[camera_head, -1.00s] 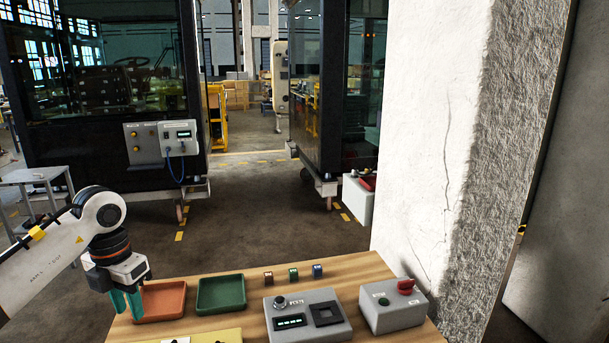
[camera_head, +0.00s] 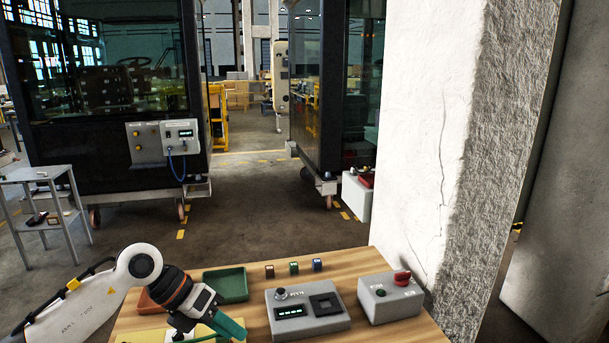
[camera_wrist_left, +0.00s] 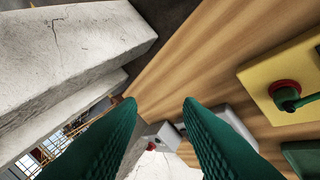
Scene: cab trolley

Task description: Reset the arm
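My left arm (camera_head: 138,262) comes in from the lower left and bends down over the wooden table. Its left gripper (camera_head: 232,328) has green fingers that point right, low over the front of the table. In the left wrist view the green fingers (camera_wrist_left: 160,101) stand apart with nothing held between them; the gripper is open. My right arm and gripper are in neither view.
The wooden table (camera_head: 376,264) bears a green tray (camera_head: 226,284), an orange tray partly hidden by my arm, a grey display box (camera_head: 308,318) and a red-knobbed switch box (camera_head: 389,302). A yellow panel (camera_wrist_left: 262,88) lies near the gripper. A concrete pillar (camera_head: 425,130) stands right.

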